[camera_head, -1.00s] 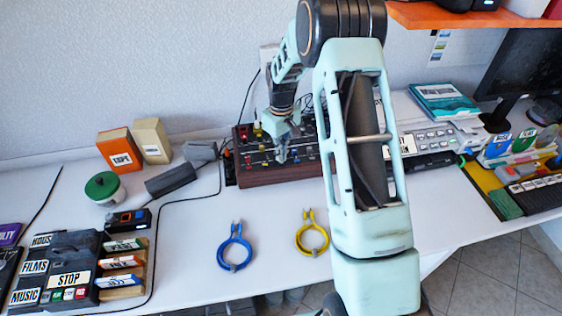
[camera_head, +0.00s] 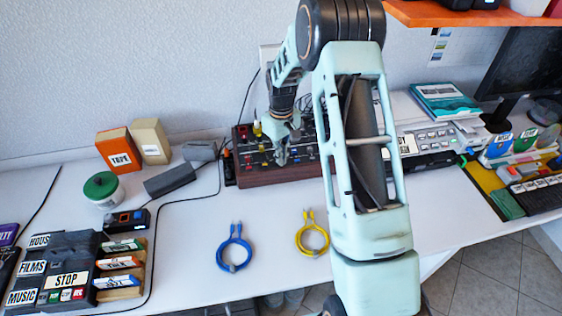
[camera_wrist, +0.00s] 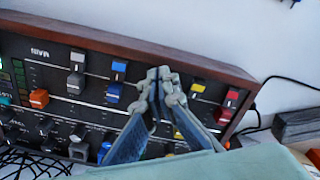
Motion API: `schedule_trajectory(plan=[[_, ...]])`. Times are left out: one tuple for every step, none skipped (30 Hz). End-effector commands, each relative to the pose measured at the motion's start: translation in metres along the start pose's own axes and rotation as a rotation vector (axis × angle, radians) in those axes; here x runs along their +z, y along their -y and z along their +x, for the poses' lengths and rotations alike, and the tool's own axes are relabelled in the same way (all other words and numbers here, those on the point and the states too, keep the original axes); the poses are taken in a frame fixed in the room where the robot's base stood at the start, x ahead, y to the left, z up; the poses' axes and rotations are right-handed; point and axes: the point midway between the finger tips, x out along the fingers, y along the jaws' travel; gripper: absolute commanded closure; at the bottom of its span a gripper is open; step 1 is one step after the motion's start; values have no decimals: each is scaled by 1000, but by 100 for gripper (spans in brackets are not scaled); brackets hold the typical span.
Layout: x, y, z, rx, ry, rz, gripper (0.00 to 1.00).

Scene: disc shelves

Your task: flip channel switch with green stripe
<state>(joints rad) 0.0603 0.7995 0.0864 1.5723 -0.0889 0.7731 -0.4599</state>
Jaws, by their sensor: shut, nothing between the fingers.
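The channel switches sit on a dark, wood-framed control panel (camera_head: 268,177), which also fills much of the wrist view (camera_wrist: 60,118). The wrist view shows a grey switch (camera_wrist: 75,82), a blue switch (camera_wrist: 113,93), an orange switch (camera_wrist: 38,98), a yellow switch (camera_wrist: 196,91) and a red switch (camera_wrist: 229,107). I cannot make out a green stripe on any of them. My gripper (camera_wrist: 164,78) is shut and empty over the panel, between the blue and yellow switches. It hides the panel part behind it. In the head view my gripper (camera_head: 281,160) is over the panel.
A blue cable loop (camera_head: 234,247) and a yellow cable loop (camera_head: 311,237) lie in front of the panel. A grey-white console (camera_head: 434,140) stands to its right, and a dark grey block (camera_head: 170,180) to its left. The front middle of the table is mostly clear.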

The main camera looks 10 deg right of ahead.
Motion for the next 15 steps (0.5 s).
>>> schedule_trajectory(plan=[[0,0,3,0,1,0,100],[0,0,3,0,1,0,100],[0,0,3,0,1,0,100],[0,0,3,-1,1,0,100],[0,0,2,-1,1,0,100],[0,0,2,-1,1,0,100],[0,0,1,-1,1,0,100],[0,0,-1,-1,1,0,100],[0,0,-3,-1,1,0,100],[0,0,-6,-1,1,0,100],[0,0,-8,0,0,0,100],[0,0,-11,0,0,0,100],[0,0,-14,0,0,0,100],[0,0,-17,0,0,0,100],[0,0,-20,0,0,0,100]])
